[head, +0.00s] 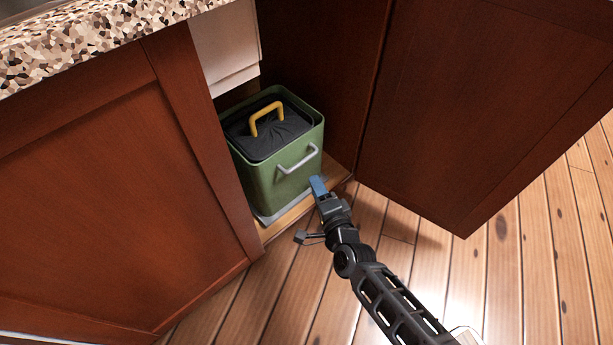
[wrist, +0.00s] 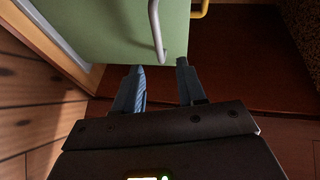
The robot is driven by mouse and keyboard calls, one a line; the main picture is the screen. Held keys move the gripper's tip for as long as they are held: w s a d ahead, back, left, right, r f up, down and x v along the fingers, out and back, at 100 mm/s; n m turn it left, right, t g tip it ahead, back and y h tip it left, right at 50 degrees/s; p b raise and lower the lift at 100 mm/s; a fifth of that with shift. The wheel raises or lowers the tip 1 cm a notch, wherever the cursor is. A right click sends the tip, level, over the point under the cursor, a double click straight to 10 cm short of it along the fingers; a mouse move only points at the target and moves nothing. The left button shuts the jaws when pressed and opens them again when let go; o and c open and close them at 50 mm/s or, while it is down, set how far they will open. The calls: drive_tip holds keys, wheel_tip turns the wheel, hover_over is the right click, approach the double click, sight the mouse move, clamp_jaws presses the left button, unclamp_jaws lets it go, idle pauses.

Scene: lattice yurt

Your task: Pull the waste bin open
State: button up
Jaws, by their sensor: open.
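The green waste bin (head: 270,185) stands upright inside the open cabinet, on a grey base at the cabinet floor. It has a silver bar handle (head: 299,160) on its front and a black top with a yellow handle (head: 265,115). My gripper (head: 318,186) is in front of the bin, just below and right of the silver handle. In the wrist view my gripper (wrist: 160,66) is open, its two fingers apart, with the lower end of the silver handle (wrist: 155,25) between the fingertips in the picture. I cannot tell whether they touch it.
An open brown cabinet door (head: 480,110) stands to the right of the bin. A closed brown cabinet panel (head: 105,205) is on the left, under a speckled countertop (head: 90,35). The plank floor (head: 520,270) in front is clear.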

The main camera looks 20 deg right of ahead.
drive_tip(key=w+f+b, duration=0.2)
drive_tip(key=w+b, duration=0.1)
drive_tip(key=w, duration=0.6)
drive_tip(key=shift+w+d+m, duration=0.25)
drive_tip(key=shift+d+m, duration=0.1)
drive_tip(key=shift+m, duration=0.05)
clamp_jaws()
drive_tip(key=shift+f, duration=0.1)
